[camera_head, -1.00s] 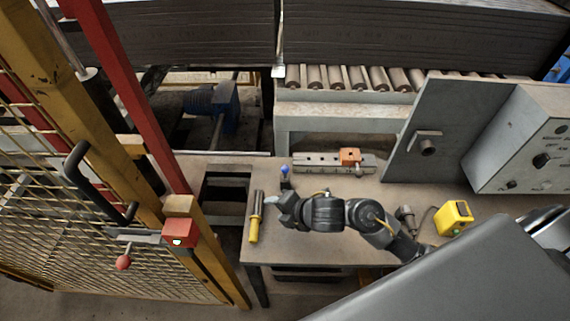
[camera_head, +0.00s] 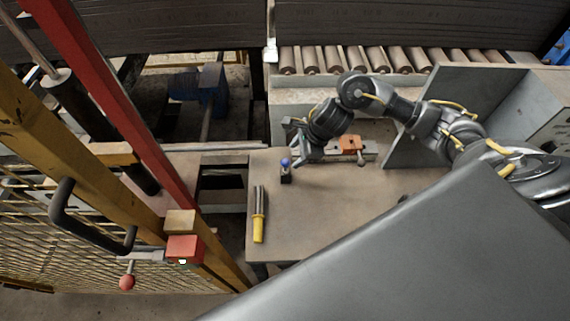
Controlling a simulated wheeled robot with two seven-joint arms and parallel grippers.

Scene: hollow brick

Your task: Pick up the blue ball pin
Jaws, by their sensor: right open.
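The blue ball pin (camera_head: 285,164) stands upright on the table near its back left part, with a blue ball on top and a dark base. My right gripper (camera_head: 290,143) is just behind and above it, pointing left and down, with its fingers open. The fingertips are close to the blue ball; I cannot tell whether they touch it. My left gripper is not in view.
A yellow-handled tool (camera_head: 259,228) lies on the table (camera_head: 330,212) in front of the pin. A metal rail with an orange block (camera_head: 351,144) lies behind right. A grey panel (camera_head: 440,110) stands at the right. The table's middle is clear.

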